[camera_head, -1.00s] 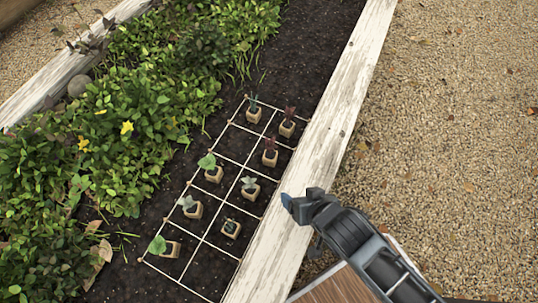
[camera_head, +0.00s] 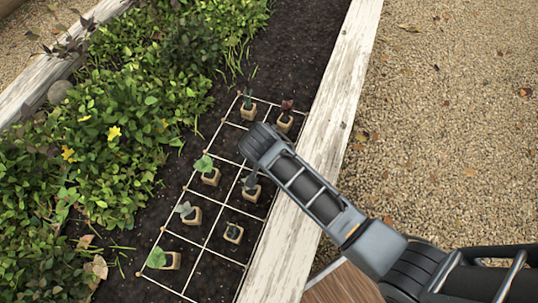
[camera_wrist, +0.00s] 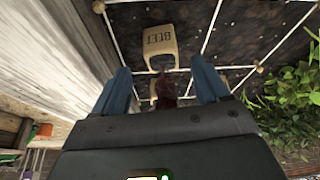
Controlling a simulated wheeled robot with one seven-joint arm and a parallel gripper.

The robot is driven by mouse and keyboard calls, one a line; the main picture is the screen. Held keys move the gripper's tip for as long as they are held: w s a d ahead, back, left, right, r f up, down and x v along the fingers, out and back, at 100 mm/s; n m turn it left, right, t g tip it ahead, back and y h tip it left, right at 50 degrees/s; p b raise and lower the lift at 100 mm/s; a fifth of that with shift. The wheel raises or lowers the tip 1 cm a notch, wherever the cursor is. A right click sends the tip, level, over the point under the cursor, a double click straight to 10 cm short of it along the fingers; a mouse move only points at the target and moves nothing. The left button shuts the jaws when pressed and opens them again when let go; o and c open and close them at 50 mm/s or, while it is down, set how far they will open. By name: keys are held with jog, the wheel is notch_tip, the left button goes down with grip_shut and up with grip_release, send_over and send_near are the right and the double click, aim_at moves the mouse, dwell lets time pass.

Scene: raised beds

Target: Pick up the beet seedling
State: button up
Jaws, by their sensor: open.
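A beet seedling with dark red leaves (camera_head: 287,105) stands in a small tan pot (camera_head: 284,124) at the top right of the string grid in the head view. The second red-leaved seedling's spot is hidden behind my arm there. In the wrist view, a tan pot (camera_wrist: 160,42) with upside-down "BEET" lettering lies just ahead of my gripper (camera_wrist: 162,70). Dark red leaves (camera_wrist: 166,90) show between the blue fingers, which are open and apart. Part of another pot shows behind those leaves. The fingertips are mostly hidden by my wrist in the head view.
Other potted seedlings stand in the grid, including a green one (camera_head: 207,164), a pale one (camera_head: 187,212) and one near the edge (camera_head: 233,233). The white wooden board (camera_head: 318,150) borders the bed on the right. Dense leafy plants (camera_head: 110,130) fill the left side.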

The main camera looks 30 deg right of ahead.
jog(key=b+x, duration=0.2)
jog(key=x, duration=0.4)
jog(key=shift+a, duration=0.15)
jog(key=c, duration=1.1)
